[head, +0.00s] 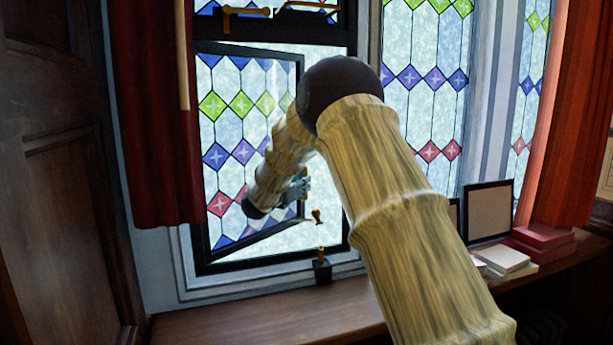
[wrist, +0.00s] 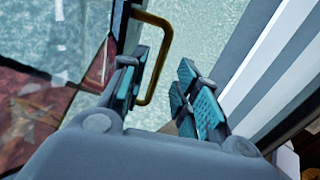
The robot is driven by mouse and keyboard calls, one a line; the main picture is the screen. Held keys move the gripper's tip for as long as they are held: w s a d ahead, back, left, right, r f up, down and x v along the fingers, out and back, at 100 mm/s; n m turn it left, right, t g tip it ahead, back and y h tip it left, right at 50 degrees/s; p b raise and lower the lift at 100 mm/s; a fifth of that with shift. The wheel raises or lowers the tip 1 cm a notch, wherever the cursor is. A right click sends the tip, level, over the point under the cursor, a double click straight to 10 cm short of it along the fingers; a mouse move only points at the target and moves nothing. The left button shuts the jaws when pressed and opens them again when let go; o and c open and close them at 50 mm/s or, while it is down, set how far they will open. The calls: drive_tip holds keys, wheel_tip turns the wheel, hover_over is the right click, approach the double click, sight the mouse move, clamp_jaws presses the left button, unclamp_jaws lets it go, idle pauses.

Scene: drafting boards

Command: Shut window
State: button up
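The window sash (head: 301,90) is a black-framed stained-glass panel, hinged at the left. It stands swung open away from the room, with a gap between its right edge and the frame. My gripper (head: 300,188) is at the sash's lower right edge, partly hidden by my arm in the head view. In the wrist view my gripper (wrist: 168,88) is open, its teal-padded fingers apart. A brass handle bar (wrist: 166,40) shows beside the left finger and reaches into the space between the fingers. I cannot tell whether a finger touches it.
A brass piece (head: 317,216) shows near the sash's lower corner, above a small black fitting (head: 322,268) on the sill (head: 270,313). A red curtain (head: 157,120) hangs left. Picture frames (head: 489,212), white books (head: 503,259) and red boxes (head: 542,240) stand right.

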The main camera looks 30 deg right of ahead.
drive_tip(key=p+x, duration=0.1)
drive_tip(key=x, duration=0.2)
drive_tip(key=shift+w+d+p, duration=0.15)
drive_tip(key=shift+d+p, duration=0.2)
drive_tip(key=shift+c, duration=0.3)
clamp_jaws()
